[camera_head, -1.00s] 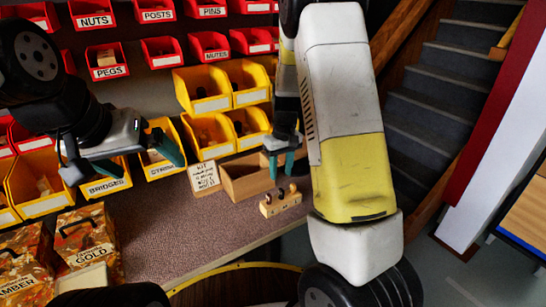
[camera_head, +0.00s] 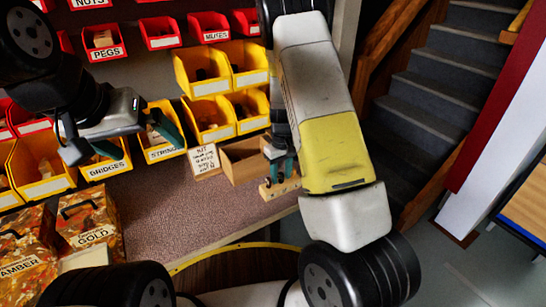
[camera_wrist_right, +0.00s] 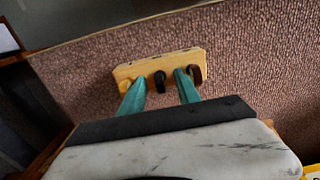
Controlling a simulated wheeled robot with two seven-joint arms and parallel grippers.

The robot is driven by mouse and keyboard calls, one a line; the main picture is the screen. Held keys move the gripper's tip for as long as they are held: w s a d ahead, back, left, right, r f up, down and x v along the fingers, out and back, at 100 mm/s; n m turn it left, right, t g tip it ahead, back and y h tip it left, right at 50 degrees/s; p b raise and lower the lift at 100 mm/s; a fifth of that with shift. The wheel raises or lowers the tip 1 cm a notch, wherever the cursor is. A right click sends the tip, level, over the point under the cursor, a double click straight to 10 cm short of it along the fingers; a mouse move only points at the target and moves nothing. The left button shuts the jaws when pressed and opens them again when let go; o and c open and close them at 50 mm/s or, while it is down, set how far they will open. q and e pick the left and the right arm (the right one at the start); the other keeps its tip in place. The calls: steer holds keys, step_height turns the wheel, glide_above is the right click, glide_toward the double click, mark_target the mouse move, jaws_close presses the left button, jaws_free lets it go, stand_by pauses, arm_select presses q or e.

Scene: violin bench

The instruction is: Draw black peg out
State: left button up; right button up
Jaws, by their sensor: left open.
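A small wooden block (camera_head: 283,188) lies on the bench in front of an open wooden box. In the right wrist view the block (camera_wrist_right: 150,67) holds an upright black peg (camera_wrist_right: 160,80) near its middle. My right gripper (camera_head: 281,172) is open over the block. In its wrist view its teal fingers (camera_wrist_right: 160,84) stand either side of the black peg, apart from it. My left gripper (camera_head: 122,153) is open and empty before the yellow bins.
Yellow bins (camera_head: 207,125) and red bins line the back. Patterned cases (camera_head: 90,220) stand at left. The middle of the bench (camera_head: 170,215) is clear.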

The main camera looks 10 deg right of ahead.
jaws_close()
stand_by(0.5)
stand_by(0.4)
